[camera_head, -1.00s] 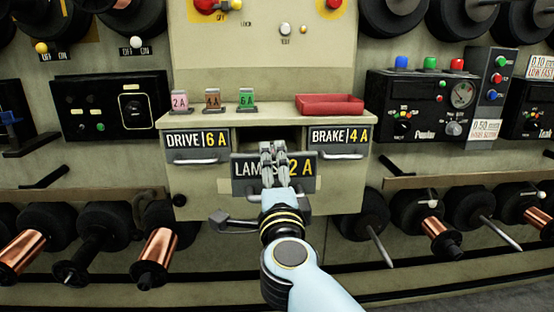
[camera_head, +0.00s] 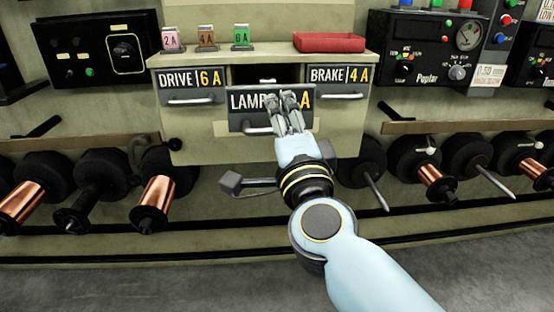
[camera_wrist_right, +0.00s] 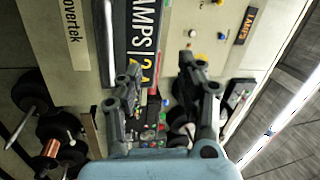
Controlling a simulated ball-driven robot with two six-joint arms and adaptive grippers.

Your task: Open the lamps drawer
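The lamps drawer (camera_head: 246,102) is the middle one in the cream cabinet. Its dark front stands forward of its neighbours, with a gap above it, so it is partly pulled out. Its pale bar handle (camera_head: 257,129) shows along the lower edge. My right gripper (camera_head: 289,102) is in front of the right part of the label and hides some letters. In the wrist view its fingers (camera_wrist_right: 163,85) are spread with nothing held between them. One finger overlaps the drawer's front (camera_wrist_right: 143,35); whether it touches cannot be told. The drawer's inside is mostly hidden. My left gripper is not in view.
The drive drawer (camera_head: 190,83) and brake drawer (camera_head: 340,80) flank it and look shut. A red tray (camera_head: 329,42) and several coloured tags (camera_head: 206,37) stand on the cabinet top. Copper spools (camera_head: 155,195) on rods jut out at both sides. The floor in front is clear.

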